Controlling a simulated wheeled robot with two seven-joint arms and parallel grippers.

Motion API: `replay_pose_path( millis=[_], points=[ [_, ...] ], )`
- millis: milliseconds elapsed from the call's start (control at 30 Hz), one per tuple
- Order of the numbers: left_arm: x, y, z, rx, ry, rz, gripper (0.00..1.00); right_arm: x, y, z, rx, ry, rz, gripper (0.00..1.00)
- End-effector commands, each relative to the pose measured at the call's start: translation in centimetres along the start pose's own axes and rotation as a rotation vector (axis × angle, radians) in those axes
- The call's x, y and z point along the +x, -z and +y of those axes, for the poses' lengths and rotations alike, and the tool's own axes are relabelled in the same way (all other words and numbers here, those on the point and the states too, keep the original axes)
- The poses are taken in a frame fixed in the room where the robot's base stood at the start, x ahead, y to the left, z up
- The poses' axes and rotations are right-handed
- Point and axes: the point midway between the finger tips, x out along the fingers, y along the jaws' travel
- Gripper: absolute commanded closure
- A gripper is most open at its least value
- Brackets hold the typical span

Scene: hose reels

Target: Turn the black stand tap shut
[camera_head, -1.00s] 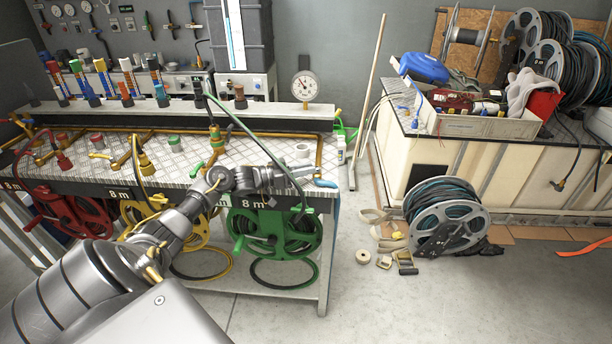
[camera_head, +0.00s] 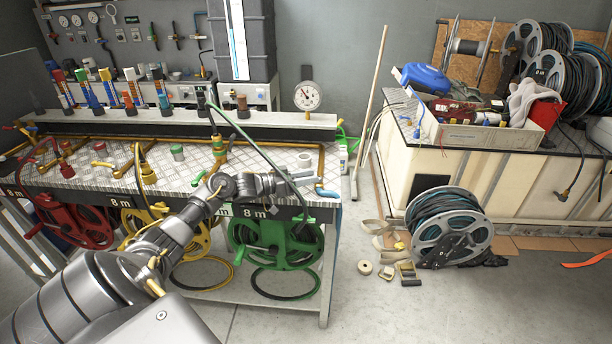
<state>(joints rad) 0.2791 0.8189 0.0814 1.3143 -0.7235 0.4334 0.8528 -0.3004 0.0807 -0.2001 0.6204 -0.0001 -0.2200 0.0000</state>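My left gripper (camera_head: 303,183) reaches over the right front edge of the metal bench (camera_head: 250,165). Its two fingers look spread apart, with nothing seen between them. I cannot surely pick out the black stand tap. A grey-white knob (camera_head: 304,160) stands on the bench behind the fingers. A brass stand fitting (camera_head: 219,148) with a dark green hose (camera_head: 252,142) rises behind my wrist. My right gripper is not in view.
Red (camera_head: 75,222), yellow (camera_head: 190,240) and green (camera_head: 275,243) hose reels hang under the bench. A round gauge (camera_head: 308,96) stands at its back right. Floor between bench and cabinet is partly clear.

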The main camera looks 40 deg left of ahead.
Motion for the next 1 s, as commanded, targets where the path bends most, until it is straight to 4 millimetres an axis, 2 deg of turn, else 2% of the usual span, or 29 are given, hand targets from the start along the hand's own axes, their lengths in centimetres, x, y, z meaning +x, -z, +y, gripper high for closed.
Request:
replay_pose_path(
  millis=[167, 467, 800, 1000],
  points=[
    [0.0, 2.7, 0.6, 0.007, -0.002, 0.004, 0.65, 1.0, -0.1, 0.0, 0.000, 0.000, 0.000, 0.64],
    [-1.6, 7.2, 6.3, 0.007, -0.004, 0.001, 0.65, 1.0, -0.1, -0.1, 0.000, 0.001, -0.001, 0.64],
    [-3.8, 8.9, 12.9, 0.003, -0.001, -0.001, 0.65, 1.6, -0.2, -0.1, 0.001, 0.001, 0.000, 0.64],
    [-4.4, 9.5, 14.9, 0.002, -0.001, 0.000, 0.65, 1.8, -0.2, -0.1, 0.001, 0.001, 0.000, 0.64]
  ],
)
